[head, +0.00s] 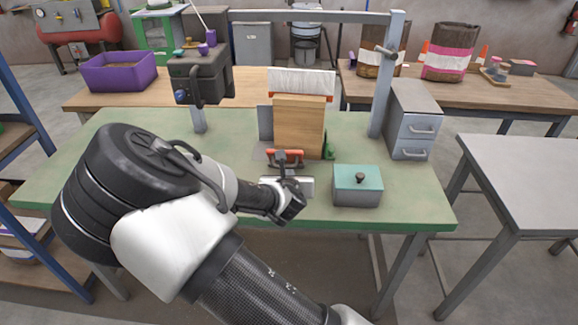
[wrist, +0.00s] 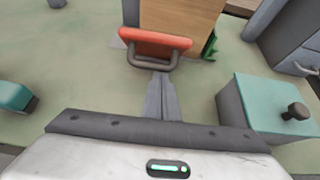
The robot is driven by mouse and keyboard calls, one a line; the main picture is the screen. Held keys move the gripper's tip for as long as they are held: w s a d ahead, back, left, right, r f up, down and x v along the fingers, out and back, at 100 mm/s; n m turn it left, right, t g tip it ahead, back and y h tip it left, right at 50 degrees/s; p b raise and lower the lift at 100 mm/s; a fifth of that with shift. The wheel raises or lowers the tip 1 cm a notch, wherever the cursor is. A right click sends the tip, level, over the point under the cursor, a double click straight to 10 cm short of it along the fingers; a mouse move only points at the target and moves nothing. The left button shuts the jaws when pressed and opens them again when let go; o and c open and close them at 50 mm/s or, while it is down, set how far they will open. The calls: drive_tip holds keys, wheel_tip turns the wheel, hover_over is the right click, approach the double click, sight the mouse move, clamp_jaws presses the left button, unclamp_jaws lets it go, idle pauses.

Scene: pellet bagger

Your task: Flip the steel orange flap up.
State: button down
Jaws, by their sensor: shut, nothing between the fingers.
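The orange flap (head: 271,158) is at the foot of the wooden board in the middle of the green bench. In the wrist view the flap (wrist: 155,38) is a short orange bar with a dark grey loop handle (wrist: 150,64) on its near side. My gripper (head: 287,171) is in front of the flap. In the wrist view my gripper's fingers (wrist: 162,78) are together and empty, with their tips at or just below the loop handle. I cannot tell whether they touch it. My arm hides part of the bench in the head view.
The wooden board (head: 298,125) stands behind the flap, with a green part (head: 329,147) at its right. A grey box with a teal lid and dark knob (head: 357,187) stands close on the right. A grey drawer unit (head: 415,120) is farther right.

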wheel_tip(320, 180, up, 3)
drive_tip(key=w+g+p, duration=0.1)
drive_tip(key=p, duration=0.3)
wheel_tip(320, 180, up, 4)
drive_tip(key=g+p, duration=0.2)
drive_tip(key=p, duration=0.1)
hover_over(290, 158)
drive_tip(key=s, duration=0.1)
drive_tip(key=shift+r, duration=0.1)
drive_tip(key=shift+w+r, duration=0.1)
drive_tip(key=shift+r, duration=0.1)
